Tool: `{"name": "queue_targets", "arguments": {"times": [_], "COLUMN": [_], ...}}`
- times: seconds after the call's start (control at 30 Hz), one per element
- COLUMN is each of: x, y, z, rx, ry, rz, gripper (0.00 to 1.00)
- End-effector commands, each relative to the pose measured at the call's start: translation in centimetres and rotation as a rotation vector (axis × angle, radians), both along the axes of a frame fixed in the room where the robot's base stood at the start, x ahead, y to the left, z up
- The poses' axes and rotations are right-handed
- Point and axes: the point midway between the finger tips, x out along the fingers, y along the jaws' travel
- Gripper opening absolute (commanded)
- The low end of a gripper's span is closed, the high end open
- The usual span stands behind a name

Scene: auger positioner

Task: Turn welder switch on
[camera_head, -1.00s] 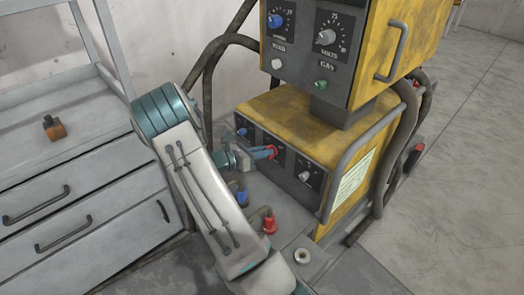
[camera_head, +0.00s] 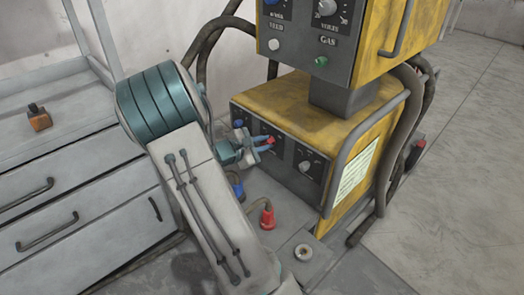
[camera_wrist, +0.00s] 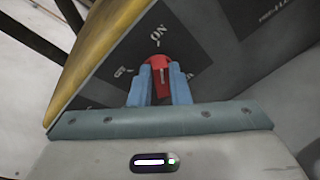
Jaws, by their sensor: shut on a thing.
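The welder (camera_head: 385,130) is a yellow box with a dark front panel, right of my arm in the head view. Its red switch (camera_head: 271,139) sits on that panel. My gripper (camera_head: 264,145) is at the panel. In the wrist view, the blue fingers of my gripper (camera_wrist: 160,88) are shut on the sides of the red switch (camera_wrist: 162,68). The ON label is straight above the switch there, and the OFF label is at its left. A pale line on the switch runs roughly up toward ON. The fingers hide the lower part of the switch.
A second yellow unit (camera_head: 385,30) with dials stands on top of the welder. Grey bars and dark cables (camera_head: 412,110) run along the right side. Red (camera_head: 267,217) and blue (camera_head: 236,185) plugs are below the panel. A grey drawer cabinet (camera_head: 80,190) is at left.

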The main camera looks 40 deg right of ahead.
Motion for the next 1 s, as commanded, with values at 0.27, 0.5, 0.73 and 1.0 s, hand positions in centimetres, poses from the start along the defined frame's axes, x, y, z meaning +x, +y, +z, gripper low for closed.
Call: {"name": "queue_targets", "arguments": {"times": [0.27, 0.5, 0.73, 1.0], "x": [-0.24, -0.27, -0.28, -0.25], "y": [0.03, 0.02, 0.01, 0.00], "z": [-0.40, -0.21, -0.17, -0.15], "rx": [0.011, 0.013, 0.013, 0.013], "ry": [-0.111, -0.142, -0.144, -0.144], "rz": [-0.001, -0.001, -0.001, -0.001], "gripper": [0.00, 0.00, 0.00, 0.38]}}
